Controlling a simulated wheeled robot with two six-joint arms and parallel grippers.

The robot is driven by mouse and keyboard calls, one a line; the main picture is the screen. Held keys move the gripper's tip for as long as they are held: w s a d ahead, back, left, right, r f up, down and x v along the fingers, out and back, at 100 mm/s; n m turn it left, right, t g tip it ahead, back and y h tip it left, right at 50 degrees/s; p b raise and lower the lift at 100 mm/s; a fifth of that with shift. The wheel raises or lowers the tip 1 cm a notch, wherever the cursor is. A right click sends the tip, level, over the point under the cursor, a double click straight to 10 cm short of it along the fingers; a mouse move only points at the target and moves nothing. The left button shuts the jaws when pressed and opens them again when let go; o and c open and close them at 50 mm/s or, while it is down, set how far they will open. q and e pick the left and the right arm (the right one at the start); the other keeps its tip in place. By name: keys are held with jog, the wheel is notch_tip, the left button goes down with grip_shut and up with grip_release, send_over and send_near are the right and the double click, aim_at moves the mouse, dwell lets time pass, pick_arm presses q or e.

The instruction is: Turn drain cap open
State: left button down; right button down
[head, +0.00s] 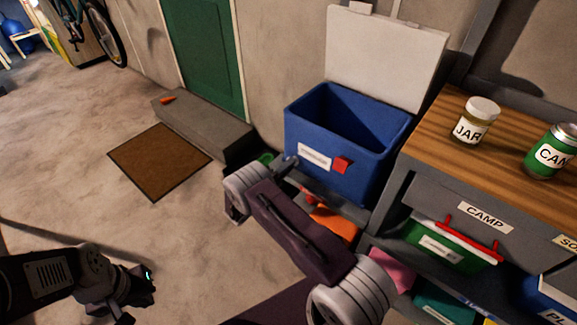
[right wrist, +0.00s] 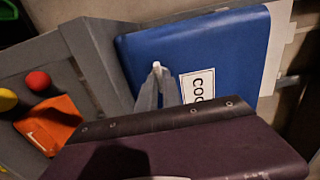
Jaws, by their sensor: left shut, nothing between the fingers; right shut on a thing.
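The blue cooler (head: 372,160) stands with its white lid (head: 385,55) raised. In the right wrist view the cooler (right wrist: 200,50) fills the upper middle. My right gripper (head: 290,163) is at the left end of the cooler's front, left of the label. Its fingers (right wrist: 157,82) are shut on the drain cap there, which they mostly hide; I cannot tell how far the cap is turned. My left gripper (head: 143,287) is shut and empty, over the floor at lower left.
The wooden bench top (head: 440,130) at right holds a jar (head: 476,122) and a green can (head: 553,152). An orange item (head: 335,223) lies under the cooler. A step (head: 205,125), a brown mat (head: 160,160) and open floor are at left.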

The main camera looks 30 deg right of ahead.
dwell(0.4)
jog(key=c, duration=1.5)
grip_release()
jog(key=p+v, duration=0.1)
jog(key=v, duration=0.8)
jog(key=shift+a, duration=0.1)
